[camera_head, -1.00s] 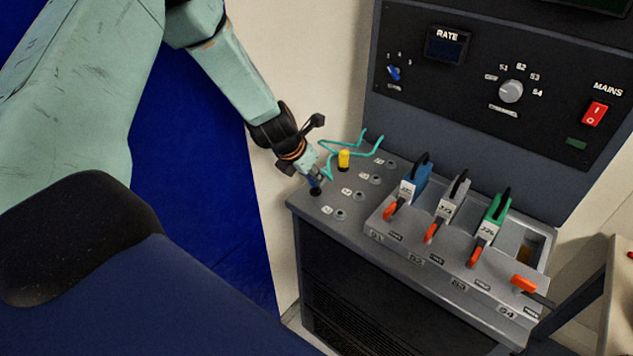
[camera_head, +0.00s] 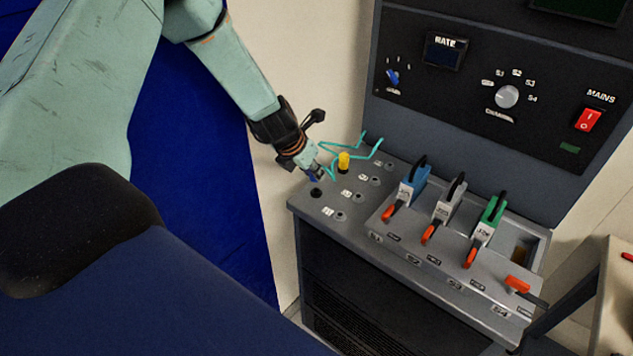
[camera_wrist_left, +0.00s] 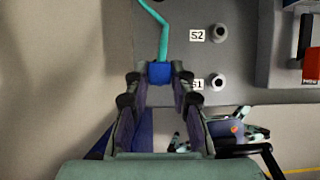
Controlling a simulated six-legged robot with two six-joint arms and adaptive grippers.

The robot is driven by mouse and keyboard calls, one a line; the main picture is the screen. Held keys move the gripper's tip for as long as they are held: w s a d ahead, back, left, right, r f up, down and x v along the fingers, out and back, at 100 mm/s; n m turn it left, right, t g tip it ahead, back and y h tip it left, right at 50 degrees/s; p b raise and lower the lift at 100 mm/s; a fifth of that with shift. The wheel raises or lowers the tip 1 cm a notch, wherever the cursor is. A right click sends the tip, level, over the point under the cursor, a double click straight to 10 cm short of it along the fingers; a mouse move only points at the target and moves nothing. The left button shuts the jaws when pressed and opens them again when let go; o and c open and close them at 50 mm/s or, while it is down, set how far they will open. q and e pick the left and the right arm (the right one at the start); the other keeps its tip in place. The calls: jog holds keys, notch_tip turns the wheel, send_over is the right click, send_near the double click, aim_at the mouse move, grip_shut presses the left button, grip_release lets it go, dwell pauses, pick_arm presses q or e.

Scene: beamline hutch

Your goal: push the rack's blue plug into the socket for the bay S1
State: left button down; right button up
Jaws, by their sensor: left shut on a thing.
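My left gripper (camera_head: 313,174) is shut on the blue plug (camera_head: 314,178) above the left part of the rack's grey top. The plug also shows between the fingertips in the left wrist view (camera_wrist_left: 160,72), with a teal cable (camera_wrist_left: 164,40) running from it. Just below it in the head view is a round black seat (camera_head: 316,192), empty. The S1 socket (camera_wrist_left: 216,81) with its label (camera_wrist_left: 197,85) is right of the plug in the wrist view; in the head view this socket (camera_head: 341,216) is the nearest of the row. My right gripper is out of view.
The S2 socket (camera_wrist_left: 219,33) and further sockets (camera_head: 375,181) run toward the back. A yellow plug (camera_head: 344,160) stands upright beside the teal cable. Blue (camera_head: 413,185), grey (camera_head: 449,202) and green (camera_head: 488,219) modules with handles stand to the right. A dark panel (camera_head: 480,90) rises behind.

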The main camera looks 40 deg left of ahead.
pick_arm(q)
jog(key=shift+w+r+p, duration=0.15)
jog(key=shift+r+p, duration=0.35)
jog(key=shift+r, duration=0.1)
jog(key=shift+r+p, duration=0.65)
jog(key=shift+r, duration=0.15)
jog(key=shift+r+p, duration=0.55)
jog(key=shift+p, duration=0.05)
dwell(0.3)
